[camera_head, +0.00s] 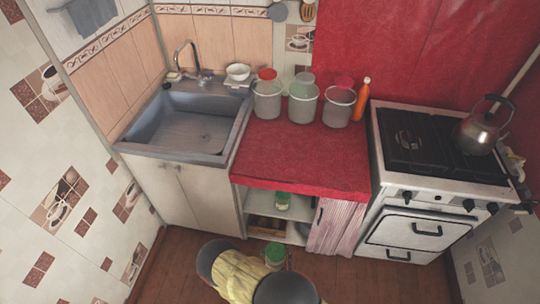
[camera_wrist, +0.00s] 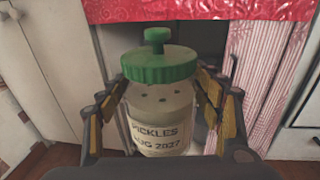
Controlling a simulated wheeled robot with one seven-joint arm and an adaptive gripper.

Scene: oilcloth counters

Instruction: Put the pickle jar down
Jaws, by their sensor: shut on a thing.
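The pickle jar (camera_wrist: 158,110) has a ridged green lid with a knob and a label reading "PICKLES AUG 2027". My gripper (camera_wrist: 168,90) is shut on it, with a padded finger on either side. The jar looks upright; its base is hidden in the wrist view. In the head view the green-lidded jar (camera_head: 275,252) shows beyond my arm, in front of the cabinet below the red counter and above the floor. My arm hides much of my gripper there.
An open shelf (camera_head: 262,228) under the red oilcloth counter (camera_head: 300,158) holds another green-lidded jar (camera_head: 283,200). Three lidded containers and an orange bottle (camera_head: 361,100) line the counter's back; its front is clear. A sink (camera_head: 190,125) is left, a stove (camera_head: 430,150) right.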

